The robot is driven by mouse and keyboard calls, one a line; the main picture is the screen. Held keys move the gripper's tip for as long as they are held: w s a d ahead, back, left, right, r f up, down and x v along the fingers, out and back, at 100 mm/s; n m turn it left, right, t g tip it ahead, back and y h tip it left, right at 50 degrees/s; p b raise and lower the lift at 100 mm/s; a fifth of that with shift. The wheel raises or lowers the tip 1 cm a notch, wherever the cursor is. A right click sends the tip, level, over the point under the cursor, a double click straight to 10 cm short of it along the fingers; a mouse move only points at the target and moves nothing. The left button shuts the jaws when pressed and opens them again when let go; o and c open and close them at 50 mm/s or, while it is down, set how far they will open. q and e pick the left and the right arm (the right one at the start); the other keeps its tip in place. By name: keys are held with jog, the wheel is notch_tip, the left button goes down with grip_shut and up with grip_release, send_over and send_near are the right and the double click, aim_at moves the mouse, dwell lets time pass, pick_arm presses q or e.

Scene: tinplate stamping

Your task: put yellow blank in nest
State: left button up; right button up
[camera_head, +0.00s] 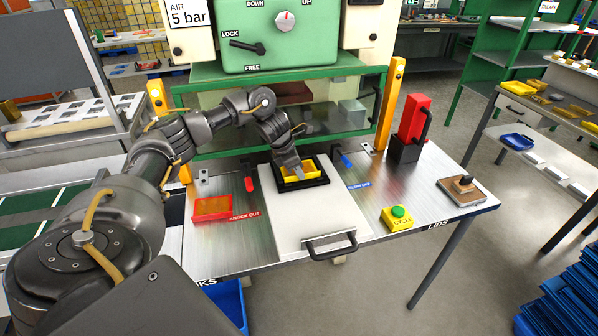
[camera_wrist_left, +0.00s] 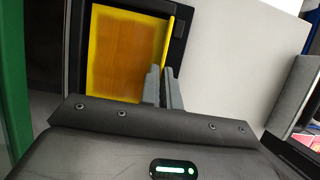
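The yellow blank (camera_head: 301,173) is a shallow tray-like piece with raised edges. It lies within the black frame of the nest (camera_head: 318,181) on the white drawer; I cannot tell if it rests fully flat. In the left wrist view the blank (camera_wrist_left: 125,55) shows inside the nest's dark frame (camera_wrist_left: 180,40). My left gripper (camera_head: 293,172) reaches down over the nest. In the left wrist view its two grey fingertips (camera_wrist_left: 163,80) are close together, pinching the blank's raised right edge. The fingers hide part of that edge. My right gripper is not in view.
A red tray (camera_head: 231,213) lies left of the drawer (camera_head: 335,222), which has a black front handle (camera_head: 330,245). A green press (camera_head: 275,40) stands behind. A red lever tool (camera_head: 411,130), a yellow box with a green button (camera_head: 397,217) and a stamp-like block (camera_head: 463,188) stand right.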

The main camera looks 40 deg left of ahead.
pick_arm(q)
jog(key=o, duration=0.5)
jog(key=shift+s+a+r, duration=0.1)
jog(key=shift+r, duration=0.4)
jog(key=b+v, duration=0.1)
jog(key=v, duration=0.4)
jog(key=shift+f, duration=0.1)
jog(key=p+v, duration=0.1)
jog(key=v, duration=0.4)
jog(key=shift+s, duration=0.1)
